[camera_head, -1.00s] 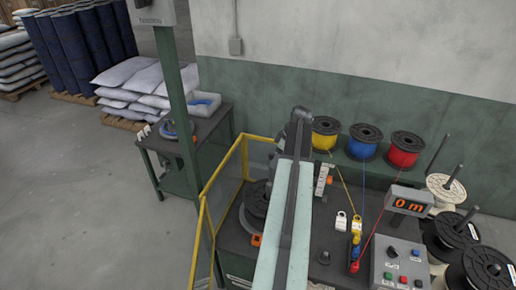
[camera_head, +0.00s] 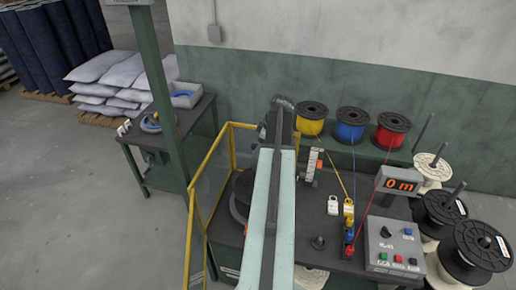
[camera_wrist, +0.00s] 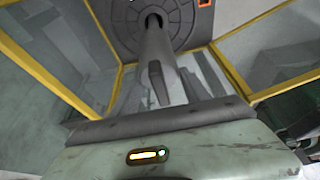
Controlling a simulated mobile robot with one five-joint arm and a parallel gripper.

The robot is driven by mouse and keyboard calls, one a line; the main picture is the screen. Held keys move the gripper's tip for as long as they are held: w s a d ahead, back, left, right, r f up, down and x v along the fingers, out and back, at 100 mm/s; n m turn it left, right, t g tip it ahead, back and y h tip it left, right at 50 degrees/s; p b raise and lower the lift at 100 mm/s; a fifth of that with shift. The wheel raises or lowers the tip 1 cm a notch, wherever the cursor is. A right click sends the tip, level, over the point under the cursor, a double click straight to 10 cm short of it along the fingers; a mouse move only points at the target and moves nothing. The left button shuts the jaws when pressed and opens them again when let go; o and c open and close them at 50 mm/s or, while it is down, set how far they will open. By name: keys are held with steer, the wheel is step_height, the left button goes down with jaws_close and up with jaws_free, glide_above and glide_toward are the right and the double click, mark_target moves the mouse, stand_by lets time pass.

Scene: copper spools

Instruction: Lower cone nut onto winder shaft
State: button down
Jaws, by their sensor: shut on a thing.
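In the wrist view, my gripper (camera_wrist: 155,35) reaches up the picture over a grey round winder disc (camera_wrist: 185,22). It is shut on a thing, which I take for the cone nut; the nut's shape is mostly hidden. A dark round spot shows at the disc's middle, and I cannot tell whether it is the shaft end or the nut, nor whether they touch. In the head view, my arm hides the gripper and the shaft; part of a dark disc (camera_head: 241,190) shows left of the arm.
Yellow guard rails (camera_head: 198,225) flank the winder on the left. On the bench are a white padlock-like tag (camera_head: 333,204), a dark knob (camera_head: 318,242), a red "0 m" display (camera_head: 401,185) and a control box (camera_head: 393,245). Yellow (camera_head: 311,118), blue (camera_head: 352,121) and red (camera_head: 390,131) spools stand behind.

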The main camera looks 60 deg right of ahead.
steer(key=shift+f, duration=0.5)
steer(key=shift+b, duration=0.35)
steer(key=shift+f+b, duration=1.65)
steer(key=shift+f, duration=0.1)
steer(key=shift+f+b, duration=1.75)
steer(key=shift+f, duration=0.1)
